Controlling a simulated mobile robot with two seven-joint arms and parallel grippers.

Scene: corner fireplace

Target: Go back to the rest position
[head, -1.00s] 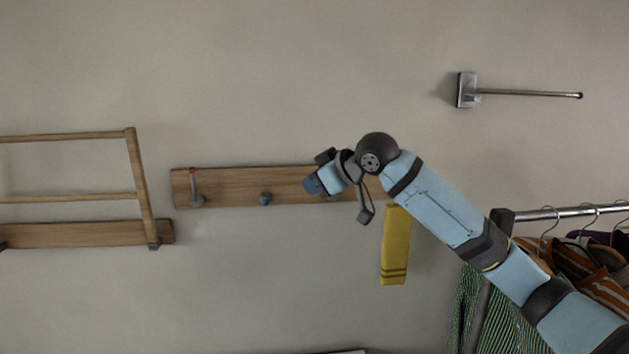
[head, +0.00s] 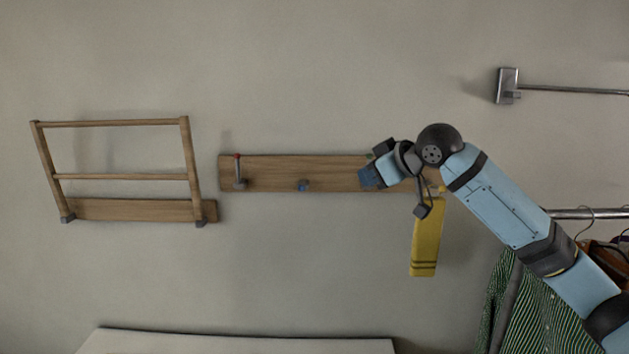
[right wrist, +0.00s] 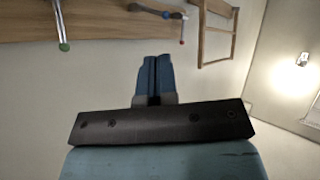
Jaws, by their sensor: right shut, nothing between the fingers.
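My right gripper (head: 369,177) is in front of the right part of the wooden hook board (head: 270,172), which hides behind it. In the right wrist view its two blue fingers (right wrist: 154,75) are together with nothing between them. My right arm reaches up from the lower right corner of the head view. A yellow cloth (head: 427,240) hangs below the right end of the board, its top partly behind my wrist. My left gripper is not in the head view.
A wooden rack (head: 120,177) is on the wall at left. A metal bar (head: 560,89) sticks out at upper right. Clothes (head: 525,310) hang from a rail at lower right, behind my arm. A pale surface edge (head: 240,343) shows at the bottom. The wall above the board is bare.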

